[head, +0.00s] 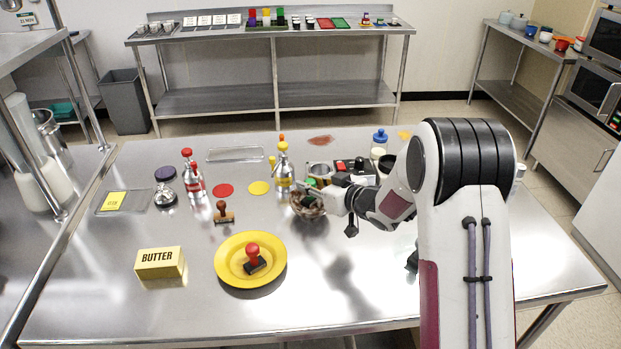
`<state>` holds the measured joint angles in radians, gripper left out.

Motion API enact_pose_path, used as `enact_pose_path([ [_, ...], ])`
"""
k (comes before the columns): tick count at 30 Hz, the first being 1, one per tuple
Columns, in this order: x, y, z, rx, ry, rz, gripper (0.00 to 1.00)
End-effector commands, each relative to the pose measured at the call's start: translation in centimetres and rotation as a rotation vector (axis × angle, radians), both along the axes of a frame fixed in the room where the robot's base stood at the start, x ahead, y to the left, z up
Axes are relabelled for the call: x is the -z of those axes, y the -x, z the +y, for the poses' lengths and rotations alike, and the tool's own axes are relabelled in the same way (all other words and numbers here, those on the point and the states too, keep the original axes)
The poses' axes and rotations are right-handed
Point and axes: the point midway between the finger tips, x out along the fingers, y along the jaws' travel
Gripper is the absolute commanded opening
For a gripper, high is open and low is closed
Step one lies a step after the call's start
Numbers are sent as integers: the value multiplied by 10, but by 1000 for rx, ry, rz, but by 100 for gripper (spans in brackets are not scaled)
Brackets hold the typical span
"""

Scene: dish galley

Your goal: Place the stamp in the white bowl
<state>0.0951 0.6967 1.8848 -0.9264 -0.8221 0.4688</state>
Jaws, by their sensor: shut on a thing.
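My gripper (322,199) is at the middle right of the table, over or beside a dark brownish bowl (307,208). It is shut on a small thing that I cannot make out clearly. A red-handled stamp with a dark base (254,260) lies on a yellow plate (226,277), apart from my gripper. Another stamp, with a dark red handle and brown base (222,213), stands on the bare table behind the plate. I cannot clearly identify a white bowl; a pale round vessel (319,168) stands behind my gripper, and my arm hides part of the right side.
A yellow butter box (160,263) stands left of the plate. Red-capped bottles (193,178), a yellow-topped bottle (283,170) and a blue-capped jar (379,143) stand farther back. A red disc (223,190) lies flat.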

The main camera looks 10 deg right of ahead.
Motion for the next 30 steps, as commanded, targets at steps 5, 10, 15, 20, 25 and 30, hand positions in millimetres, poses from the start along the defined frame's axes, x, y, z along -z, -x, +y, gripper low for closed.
enact_pose_path([
  [5,5,0,0,0,1,-1,0],
  [10,6,0,0,0,1,-1,0],
  [15,6,0,0,0,1,-1,0],
  [20,6,0,0,0,1,-1,41],
  [25,6,0,0,0,1,-1,41],
  [30,6,0,0,0,1,-1,41],
])
